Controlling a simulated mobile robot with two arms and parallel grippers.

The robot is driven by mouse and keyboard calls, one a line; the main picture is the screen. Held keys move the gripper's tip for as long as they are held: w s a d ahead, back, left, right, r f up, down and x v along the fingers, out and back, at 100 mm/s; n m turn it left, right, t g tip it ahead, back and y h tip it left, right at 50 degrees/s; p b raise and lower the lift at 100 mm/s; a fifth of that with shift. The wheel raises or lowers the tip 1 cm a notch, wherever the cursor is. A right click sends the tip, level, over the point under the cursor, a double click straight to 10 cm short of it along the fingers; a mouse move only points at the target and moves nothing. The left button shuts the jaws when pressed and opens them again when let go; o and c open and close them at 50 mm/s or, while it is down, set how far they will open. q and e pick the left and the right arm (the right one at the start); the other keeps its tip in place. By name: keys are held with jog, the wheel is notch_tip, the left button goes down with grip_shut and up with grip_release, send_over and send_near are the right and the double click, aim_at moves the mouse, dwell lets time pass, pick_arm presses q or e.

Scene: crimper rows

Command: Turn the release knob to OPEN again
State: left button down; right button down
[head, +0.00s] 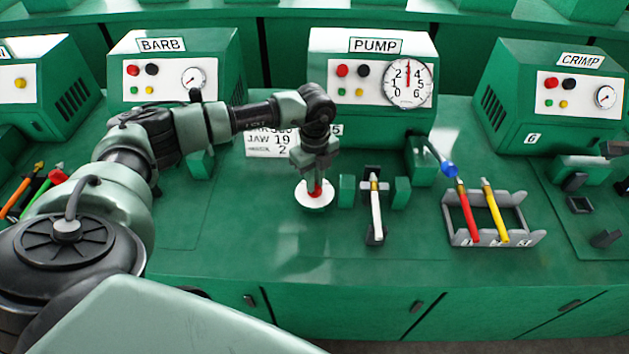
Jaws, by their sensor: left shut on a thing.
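The release knob (317,189) is red and sits on a round white dial plate (313,203) on the green bench, in front of the PUMP unit (347,45). My left gripper (317,184) points down over it and is shut on the knob. The gripper hides most of the knob and the markings on the plate, so I cannot tell which way the knob points. The PUMP gauge (407,83) has a red needle pointing nearly straight up, between 2 and 4. My right gripper is not in view.
A white-handled lever (376,215) stands between green blocks right of the knob. A grey rack (515,239) holds a red rod and a yellow rod. A white card (266,147) is partly behind my arm. The BARB unit (172,67) and CRIMP unit (557,87) flank PUMP.

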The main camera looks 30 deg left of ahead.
pick_arm(q)
jog(key=m+b, duration=0.2)
jog(key=m, duration=0.2)
jog(key=shift+f, duration=0.1)
jog(key=m+b, duration=0.2)
jog(key=m, duration=0.2)
jog(key=shift+m+b, duration=0.4)
jog(key=m+b, duration=0.2)
jog(key=m, duration=0.2)
jog(key=shift+m+b, duration=1)
jog(key=shift+m, duration=1)
jog(key=shift+r, duration=0.2)
jog(key=c, duration=1.4)
grip_release()
jog(key=shift+c, duration=0.2)
jog(key=shift+r, duration=0.1)
